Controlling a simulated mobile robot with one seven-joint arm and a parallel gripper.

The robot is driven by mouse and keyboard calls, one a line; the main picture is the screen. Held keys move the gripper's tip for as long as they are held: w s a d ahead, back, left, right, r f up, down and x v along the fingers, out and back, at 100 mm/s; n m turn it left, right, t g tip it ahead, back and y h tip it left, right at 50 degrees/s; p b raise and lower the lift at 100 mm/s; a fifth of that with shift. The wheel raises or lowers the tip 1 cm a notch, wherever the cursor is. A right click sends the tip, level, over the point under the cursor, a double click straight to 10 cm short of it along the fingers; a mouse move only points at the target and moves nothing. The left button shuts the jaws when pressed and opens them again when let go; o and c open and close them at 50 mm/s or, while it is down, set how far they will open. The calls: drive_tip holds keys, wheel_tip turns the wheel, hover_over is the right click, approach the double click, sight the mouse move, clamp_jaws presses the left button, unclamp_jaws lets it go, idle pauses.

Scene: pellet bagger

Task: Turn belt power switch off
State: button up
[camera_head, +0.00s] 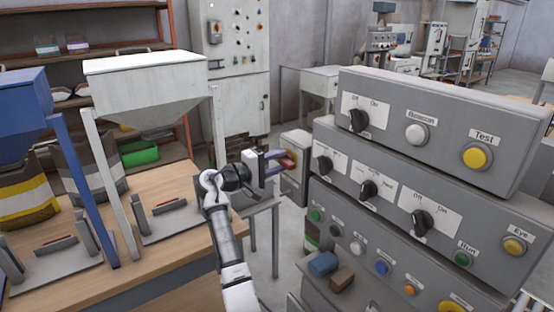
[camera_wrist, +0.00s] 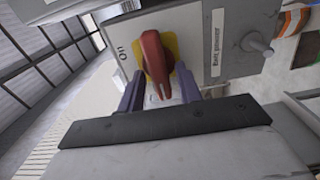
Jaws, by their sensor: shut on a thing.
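The belt power switch is a red rotary handle (camera_wrist: 153,58) on a yellow plate (camera_wrist: 170,45), on the face of a small grey box (camera_wrist: 215,25). A label reading "Belt power" (camera_wrist: 216,35) is beside it, and part of an "On" mark shows near the handle. My gripper (camera_wrist: 158,90) has its two purple-grey fingers on either side of the red handle and is shut on it. In the head view, my gripper (camera_head: 280,163) reaches from the left to the red handle (camera_head: 288,161) on the grey box (camera_head: 296,165). The fingers partly cover the switch.
A large grey control panel (camera_head: 430,130) with knobs and buttons stands close on the right. A wooden table (camera_head: 165,185) with a white hopper (camera_head: 145,85) is on the left.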

idle(0.5)
drive_tip(key=o, duration=0.6)
drive_tip(key=b+v, duration=0.5)
drive_tip(key=v, duration=0.9)
